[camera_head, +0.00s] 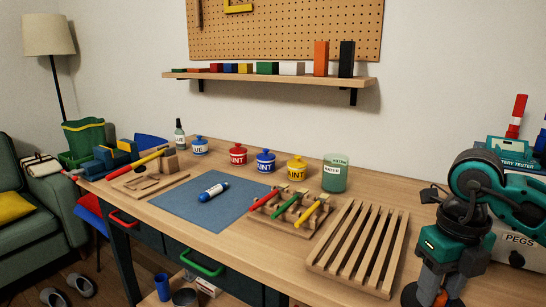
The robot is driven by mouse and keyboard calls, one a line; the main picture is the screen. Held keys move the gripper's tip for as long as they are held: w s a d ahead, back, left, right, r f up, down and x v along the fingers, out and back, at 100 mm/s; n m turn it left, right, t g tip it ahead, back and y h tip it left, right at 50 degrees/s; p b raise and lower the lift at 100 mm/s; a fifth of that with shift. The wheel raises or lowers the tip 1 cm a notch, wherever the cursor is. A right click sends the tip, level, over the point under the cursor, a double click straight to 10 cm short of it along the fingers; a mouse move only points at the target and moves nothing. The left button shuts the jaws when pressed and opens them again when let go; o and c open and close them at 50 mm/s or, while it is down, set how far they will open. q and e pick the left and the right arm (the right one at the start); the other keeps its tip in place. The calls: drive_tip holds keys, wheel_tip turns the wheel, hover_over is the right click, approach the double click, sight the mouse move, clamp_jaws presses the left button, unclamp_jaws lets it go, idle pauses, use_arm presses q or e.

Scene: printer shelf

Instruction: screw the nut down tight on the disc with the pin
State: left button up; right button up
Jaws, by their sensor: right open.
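My right gripper (437,290) comes in from the right at the bottom right corner. It is teal and dark grey and points down over the right end of the table, with its jaws open. A small reddish part (441,299) shows between its fingers at the bottom edge. A dark rounded piece (409,295) shows just left of the fingers, largely cut off. I cannot tell whether these belong to the disc, pin or nut. The gripper and the picture edge hide that spot. My left gripper is not in view.
A slatted wooden rack (345,238) stands close left of my right gripper. Left of it are a wooden holder (278,224) with coloured sticks and a blue mat (190,210) with a tube (214,190). Paint pots (265,162) line the back. A PEGS box (519,246) is behind my arm.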

drive_tip(key=n+b, duration=0.1)
drive_tip(key=n, duration=0.3)
drive_tip(key=shift+f, duration=0.1)
drive_tip(key=n+b, duration=0.1)
drive_tip(key=n, duration=0.3)
drive_tip(key=n+b, duration=0.1)
drive_tip(key=n, duration=0.6)
drive_tip(key=shift+n+b, duration=0.3)
drive_tip(key=shift+c, duration=0.3)
drive_tip(key=c, duration=0.4)
drive_tip(key=o, duration=0.3)
drive_tip(key=shift+m, duration=0.4)
drive_tip(key=o, duration=0.3)
